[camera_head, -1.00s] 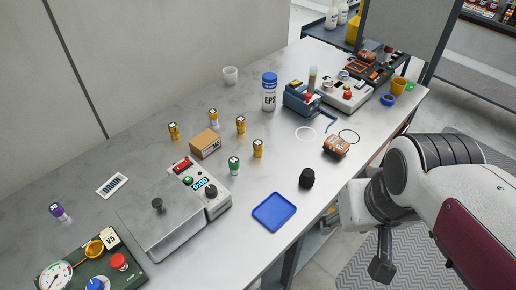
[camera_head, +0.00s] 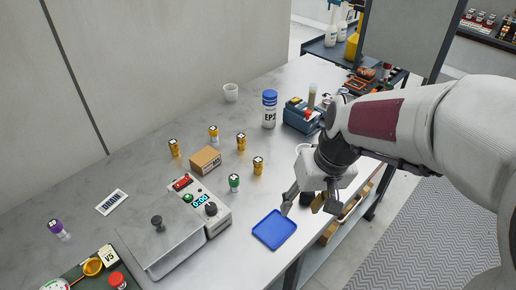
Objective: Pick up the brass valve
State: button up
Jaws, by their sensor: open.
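A brass-coloured round part (camera_head: 93,266), which looks like the brass valve, sits on the green panel (camera_head: 72,271) at the lower left, beside a tag and a red knob. I cannot tell its exact shape at this size. My gripper (camera_head: 308,203) is open and points down at the table's front edge, right of the blue tray. It is far from the brass part. A small black knob-like object (camera_head: 306,198) shows between or behind the fingers; I see no grip on it.
A blue tray (camera_head: 274,229) lies near the front edge. A metal-lidded device (camera_head: 160,240) with a display stands between it and the panel. Several small gold-coloured cylinders, a green-capped one (camera_head: 234,183) and a cardboard box (camera_head: 205,160) stand mid-table. A blue-capped bottle (camera_head: 269,108) stands behind.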

aim_at(259, 163)
jog(key=w+a+f+n, duration=0.1)
jog(key=w+a+f, duration=0.1)
jog(key=w, duration=0.2)
jog(key=w+a+f+n+y, duration=0.1)
jog(key=w+a+f, duration=0.1)
jog(key=w, duration=0.3)
jog(key=w+a+f+n, duration=0.1)
jog(key=w+a+f, duration=0.1)
jog(key=w+f, duration=0.1)
jog(key=shift+w+f+t+y, duration=0.15)
jog(key=shift+w+f, duration=0.05)
jog(key=shift+w, duration=0.25)
jog(key=shift+w+f+t+y, duration=0.15)
jog(key=shift+w, duration=0.3)
jog(key=w, duration=0.1)
jog(key=w+n, duration=0.1)
jog(key=w, duration=0.1)
jog(key=shift+w+a+f+t, duration=0.1)
jog(key=shift+a+f+t, duration=0.05)
jog(key=shift+a+t, duration=0.2)
jog(key=shift+w+a+r+n+t+y, duration=0.1)
jog(key=shift+w+r+n+t, duration=0.1)
jog(key=shift+w+r+n, duration=0.35)
jog(key=shift+w+a+r+n+t+y, duration=0.1)
jog(key=shift+w+r+n+t, duration=0.15)
jog(key=shift+w+n, duration=0.45)
jog(key=shift+w+a+r+n+t+y, duration=0.15)
jog(key=shift+w+r+n, duration=0.25)
jog(key=shift+w, duration=0.5)
jog(key=shift+f, duration=0.1)
